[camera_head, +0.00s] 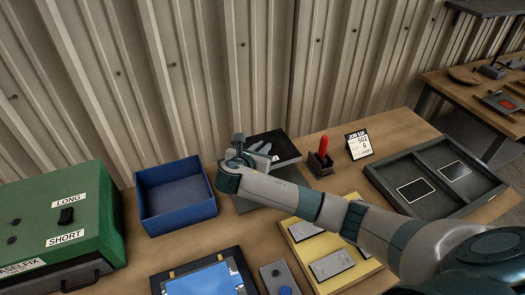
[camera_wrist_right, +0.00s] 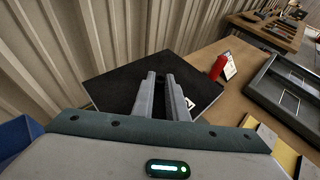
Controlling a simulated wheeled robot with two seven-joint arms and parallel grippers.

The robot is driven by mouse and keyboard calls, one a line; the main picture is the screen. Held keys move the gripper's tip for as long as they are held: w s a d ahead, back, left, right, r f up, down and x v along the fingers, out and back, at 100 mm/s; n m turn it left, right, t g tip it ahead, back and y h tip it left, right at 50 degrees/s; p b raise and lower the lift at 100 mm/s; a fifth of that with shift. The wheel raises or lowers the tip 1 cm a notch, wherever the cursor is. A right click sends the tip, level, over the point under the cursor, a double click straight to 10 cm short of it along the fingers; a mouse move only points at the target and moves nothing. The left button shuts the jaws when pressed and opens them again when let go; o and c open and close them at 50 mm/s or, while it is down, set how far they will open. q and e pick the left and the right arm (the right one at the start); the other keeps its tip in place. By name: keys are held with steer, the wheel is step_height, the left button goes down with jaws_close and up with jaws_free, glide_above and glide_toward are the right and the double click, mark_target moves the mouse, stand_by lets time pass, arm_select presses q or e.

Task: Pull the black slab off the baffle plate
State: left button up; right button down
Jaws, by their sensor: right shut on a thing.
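The black slab (camera_head: 283,146) is a flat dark square by the back edge of the table; it also shows in the right wrist view (camera_wrist_right: 122,72). My right gripper (camera_head: 257,150) is shut on the black slab, its two grey fingers close together over it in the wrist view (camera_wrist_right: 161,80). A grey plate (camera_head: 244,205), which looks like the baffle plate, shows partly below the slab, mostly hidden by my right arm. I cannot tell whether slab and plate still touch. My left gripper is not in view.
A blue open bin (camera_head: 175,212) stands left of the gripper, beside a green box (camera_head: 70,222) marked LONG and SHORT. A red-handled tool (camera_head: 322,150), a card (camera_head: 358,145) and a dark divided tray (camera_head: 395,202) are to the right. A yellow board (camera_head: 295,250) lies in front.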

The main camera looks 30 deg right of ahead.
steer(key=shift+r, duration=1.4)
steer(key=shift+f, duration=0.1)
